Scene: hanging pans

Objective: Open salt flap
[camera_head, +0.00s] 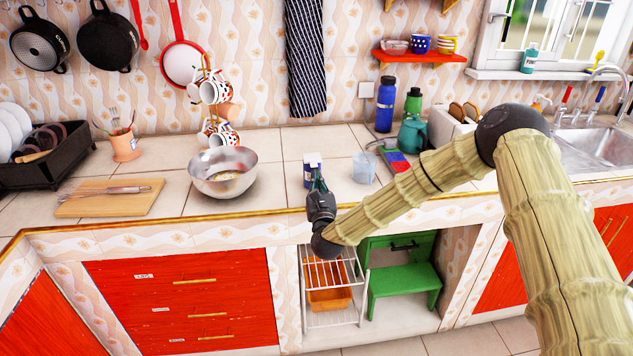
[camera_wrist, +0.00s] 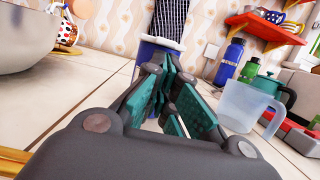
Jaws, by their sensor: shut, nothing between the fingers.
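The salt container (camera_head: 312,161) is a small blue and white box standing upright on the tiled counter, near its front edge. In the wrist view its blue body and white top (camera_wrist: 161,42) show just beyond my fingers. My gripper (camera_head: 318,177) is in front of the salt container, at about its height. Its dark fingers with teal pads (camera_wrist: 165,72) are shut and empty. I cannot tell whether they touch the container. The fingers hide much of its front, and I cannot make out the flap.
A metal bowl (camera_head: 222,181) stands to the left. A clear measuring cup (camera_wrist: 246,106) stands close on the right, with a teal kettle (camera_head: 412,134) and a blue bottle (camera_head: 385,105) behind. Bare counter tiles (camera_head: 278,151) lie between bowl and container.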

